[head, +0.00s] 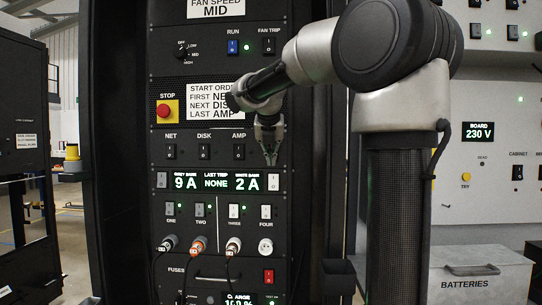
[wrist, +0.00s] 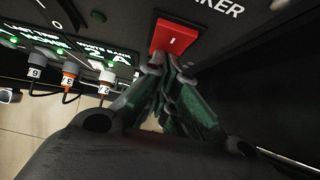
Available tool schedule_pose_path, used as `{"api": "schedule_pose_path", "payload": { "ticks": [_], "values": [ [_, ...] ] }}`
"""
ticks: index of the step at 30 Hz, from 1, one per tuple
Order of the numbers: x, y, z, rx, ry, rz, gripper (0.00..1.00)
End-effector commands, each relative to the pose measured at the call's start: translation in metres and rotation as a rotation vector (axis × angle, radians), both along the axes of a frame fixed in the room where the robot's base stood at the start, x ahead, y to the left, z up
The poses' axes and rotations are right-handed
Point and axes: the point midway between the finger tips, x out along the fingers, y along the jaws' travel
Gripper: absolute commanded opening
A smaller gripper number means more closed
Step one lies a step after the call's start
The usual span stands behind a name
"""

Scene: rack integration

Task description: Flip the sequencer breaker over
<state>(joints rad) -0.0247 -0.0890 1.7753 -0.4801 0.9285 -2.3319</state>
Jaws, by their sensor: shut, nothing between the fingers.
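A red rocker switch (wrist: 174,37) with an "I" mark shows in the wrist view, beside a partly cut-off label ending in "AKER". My gripper (wrist: 170,73) is shut and empty, its fingertips right at the rocker's near edge. I cannot tell whether they touch it. In the head view my gripper (head: 270,158) is in front of the right end of the NET, DISK and AMP panel (head: 205,135) and hides that spot, so the red rocker does not show there. Which way the rocker is tilted is unclear.
Black AMP (head: 238,152) and DISK (head: 204,152) rockers sit left of my gripper. Below are lit displays (head: 216,181), white rockers and plugged cables (head: 233,245). A red stop button (head: 165,111) is at left. Another red switch (head: 268,276) sits low on the rack.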

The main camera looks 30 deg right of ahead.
Motion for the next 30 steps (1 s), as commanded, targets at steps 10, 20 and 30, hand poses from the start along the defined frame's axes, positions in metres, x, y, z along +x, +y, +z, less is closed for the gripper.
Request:
{"api": "schedule_pose_path", "payload": {
  "ticks": [10,20,30],
  "values": [
    [0.001,-0.001,0.001,-0.01,-0.014,0.0,0.0],
    [0.001,-0.001,0.015,-0.01,-0.014,0.0,0.0],
    [0.001,-0.001,0.016,-0.009,-0.013,0.0,0.0]
  ]
}}
